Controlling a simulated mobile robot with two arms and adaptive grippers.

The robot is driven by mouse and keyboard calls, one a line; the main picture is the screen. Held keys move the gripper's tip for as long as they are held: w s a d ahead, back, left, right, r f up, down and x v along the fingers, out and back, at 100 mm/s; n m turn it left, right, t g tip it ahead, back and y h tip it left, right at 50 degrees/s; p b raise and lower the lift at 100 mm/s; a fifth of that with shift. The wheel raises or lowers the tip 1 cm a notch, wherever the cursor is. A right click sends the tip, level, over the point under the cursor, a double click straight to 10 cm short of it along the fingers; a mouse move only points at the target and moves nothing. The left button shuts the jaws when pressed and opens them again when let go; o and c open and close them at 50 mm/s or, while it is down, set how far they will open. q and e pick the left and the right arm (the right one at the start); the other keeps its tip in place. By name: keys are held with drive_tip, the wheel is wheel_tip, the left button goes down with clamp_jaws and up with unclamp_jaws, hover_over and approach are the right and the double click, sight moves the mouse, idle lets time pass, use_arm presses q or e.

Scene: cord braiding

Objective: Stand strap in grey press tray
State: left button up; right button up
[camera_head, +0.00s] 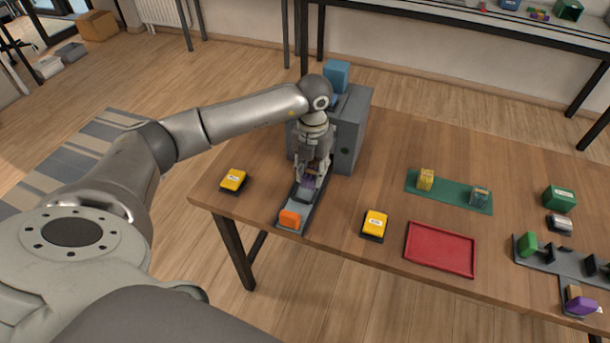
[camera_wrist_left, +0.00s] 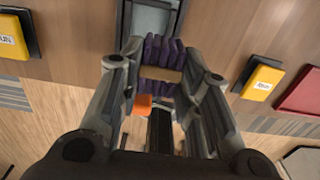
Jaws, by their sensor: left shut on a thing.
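My left gripper (camera_head: 314,178) is shut on a purple strap (camera_head: 311,183), low over the grey tray (camera_head: 301,208) in front of the grey press (camera_head: 345,138). In the left wrist view the purple strap (camera_wrist_left: 163,52) has several ribbed strands and a tan band across it, and sits between the two fingers (camera_wrist_left: 162,75). An orange block (camera_head: 289,218) is at the near end of the tray; it also shows in the wrist view (camera_wrist_left: 142,105). Whether the strap touches the tray is hidden by the fingers. My right gripper is out of view.
Yellow-topped buttons stand left (camera_head: 233,181) and right (camera_head: 375,224) of the tray. A red tray (camera_head: 440,250), a green mat (camera_head: 450,198) with two small items, a green box (camera_head: 560,198) and a dark rack (camera_head: 565,265) lie to the right. Bare table lies between them.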

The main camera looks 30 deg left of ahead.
use_arm(q)
drive_tip(key=shift+w+a+f, duration=0.1)
drive_tip(key=shift+a+f, duration=0.35)
drive_tip(key=shift+f, duration=0.05)
drive_tip(key=shift+w+a+f, duration=0.15)
drive_tip(key=shift+a+f, duration=0.2)
drive_tip(key=shift+f, duration=0.2)
drive_tip(key=f, duration=0.2)
drive_tip(key=f+p, duration=0.1)
drive_tip(key=shift+a+f, duration=0.3)
drive_tip(key=shift+f, duration=0.2)
drive_tip(key=o, duration=1)
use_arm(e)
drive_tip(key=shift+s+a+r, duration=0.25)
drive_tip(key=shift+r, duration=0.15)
